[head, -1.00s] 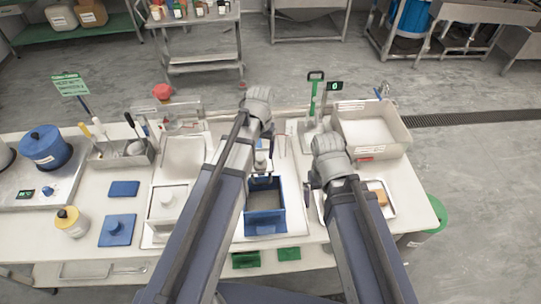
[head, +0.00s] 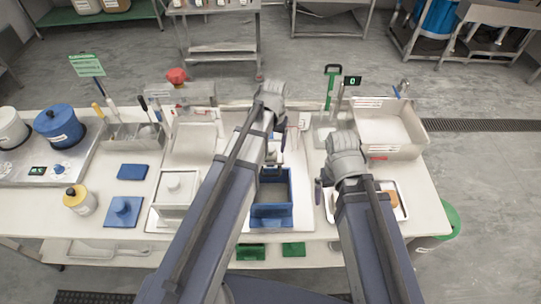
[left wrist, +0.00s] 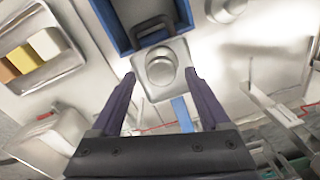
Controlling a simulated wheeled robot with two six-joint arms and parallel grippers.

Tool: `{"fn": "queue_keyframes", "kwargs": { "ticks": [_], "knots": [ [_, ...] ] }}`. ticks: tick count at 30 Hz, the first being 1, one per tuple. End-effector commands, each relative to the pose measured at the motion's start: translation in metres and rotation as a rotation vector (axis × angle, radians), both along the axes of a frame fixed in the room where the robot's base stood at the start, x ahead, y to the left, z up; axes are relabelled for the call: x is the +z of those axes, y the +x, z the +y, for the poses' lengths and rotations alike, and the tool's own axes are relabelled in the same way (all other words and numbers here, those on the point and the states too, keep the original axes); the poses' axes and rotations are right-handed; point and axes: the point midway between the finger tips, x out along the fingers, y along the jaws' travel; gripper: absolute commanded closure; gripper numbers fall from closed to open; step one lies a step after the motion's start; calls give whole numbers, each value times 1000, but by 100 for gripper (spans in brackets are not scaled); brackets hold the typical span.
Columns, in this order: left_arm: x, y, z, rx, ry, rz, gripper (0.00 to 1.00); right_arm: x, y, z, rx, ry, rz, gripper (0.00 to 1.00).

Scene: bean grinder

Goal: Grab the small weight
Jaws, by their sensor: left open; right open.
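In the left wrist view, a grey metal piece with a round knob (left wrist: 160,70) on a square base lies between the fingertips, beside a blue box; it looks like the small weight, but I cannot be sure. My left gripper (left wrist: 159,76) is open with a finger on either side of it, and no contact is clear. In the head view, my left gripper (head: 276,152) is just behind the blue box (head: 271,214), and the arm hides much there. My right gripper (head: 322,188) is open and empty near the metal tray on the right.
A metal tray (head: 402,213) with a brown block stands at right, below a large bin (head: 388,128). A blue piece with a knob (head: 123,211) and a yellow-topped jar (head: 80,200) are further left.

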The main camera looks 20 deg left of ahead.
Motion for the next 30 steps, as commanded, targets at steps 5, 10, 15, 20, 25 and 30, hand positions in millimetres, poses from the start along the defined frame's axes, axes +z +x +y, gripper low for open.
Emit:
{"fn": "queue_keyframes", "kwargs": {
  "ticks": [5, 10, 15, 20, 25, 30],
  "knots": [
    [-18, -1, 2, 0, 0, 0, 21, -18, 0, 0, -1, 0, 0, 0],
    [-40, -2, 4, 0, 0, 0, 21, -40, 0, 0, -2, 0, 0, 0],
    [-52, -2, 4, 0, 0, 0, 21, -52, 0, 0, -2, 0, 0, 0],
    [-50, -2, 4, 0, 0, 0, 21, -50, 0, 0, -2, 0, 0, 0],
    [-50, -2, 4, 0, 0, 0, 31, -50, 0, 0, -2, 0, 0, 0],
    [-50, -2, 4, 0, 0, 0, 50, -50, 0, 0, -2, 0, 0, 0]
  ]
}}
